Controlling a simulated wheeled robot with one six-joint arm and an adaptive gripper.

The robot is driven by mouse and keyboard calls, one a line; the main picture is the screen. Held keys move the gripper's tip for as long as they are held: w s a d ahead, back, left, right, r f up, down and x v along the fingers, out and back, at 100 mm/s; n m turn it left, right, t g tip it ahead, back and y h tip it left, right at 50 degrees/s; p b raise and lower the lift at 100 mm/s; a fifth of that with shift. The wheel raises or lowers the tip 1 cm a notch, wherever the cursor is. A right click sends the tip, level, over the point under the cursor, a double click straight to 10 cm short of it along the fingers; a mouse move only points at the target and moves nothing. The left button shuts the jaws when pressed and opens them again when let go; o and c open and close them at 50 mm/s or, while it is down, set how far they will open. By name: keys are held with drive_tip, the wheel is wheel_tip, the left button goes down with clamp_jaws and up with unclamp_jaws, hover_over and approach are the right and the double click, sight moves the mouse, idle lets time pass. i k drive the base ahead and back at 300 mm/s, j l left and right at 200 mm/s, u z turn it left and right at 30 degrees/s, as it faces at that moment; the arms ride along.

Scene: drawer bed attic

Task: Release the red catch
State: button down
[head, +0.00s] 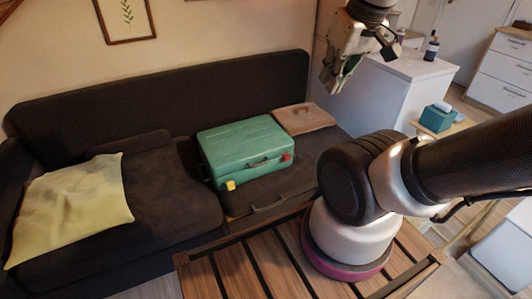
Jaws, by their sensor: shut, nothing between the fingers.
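The red catch (287,157) is a small red piece on the front of a green case (245,135), near its right front corner. The case is closed and lies flat on the dark sofa. A yellow catch (230,185) sits near its left front corner, and a handle (259,163) lies between the two. My gripper (330,88) is shut and empty, in the air to the upper right of the case, well apart from the red catch. The fine position of the red catch is too small to tell.
A yellow cloth (72,207) is on the sofa's left seat. A slatted wooden table (240,272) stands in front. A white cabinet (395,100) and a teal box (436,119) are to the right.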

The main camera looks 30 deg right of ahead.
sight(286, 157)
drive_tip(key=i+j+z, duration=0.75)
drive_tip(key=i, duration=0.15)
drive_tip(key=l, duration=0.1)
